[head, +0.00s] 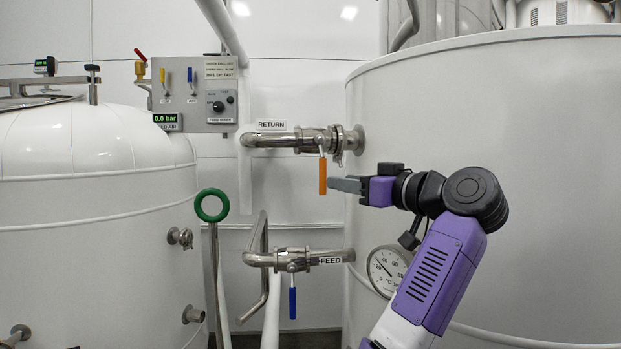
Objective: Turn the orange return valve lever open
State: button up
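The orange return valve lever (322,176) hangs straight down from the valve on the return pipe (275,140), below the RETURN label (271,125). The lever stands across the line of the pipe. My gripper (338,184) comes in from the right, with its grey fingers pointing left. The fingertips are close to the right side of the lever's lower half; I cannot tell if they touch it. The fingers are seen side-on and overlap, so their opening is hidden.
Below, the blue feed valve lever (292,302) also hangs down from the feed pipe (265,259). A temperature gauge (387,270) sits on the large right tank (520,190). A green ring handle (211,205) and a control panel (200,94) are at left.

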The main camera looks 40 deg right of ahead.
aim_at(325, 179)
jog(key=w+p, duration=0.1)
jog(key=w, duration=0.6)
jog(key=shift+w+p, duration=0.35)
jog(key=shift+w, duration=0.05)
grip_shut()
dwell(1.1)
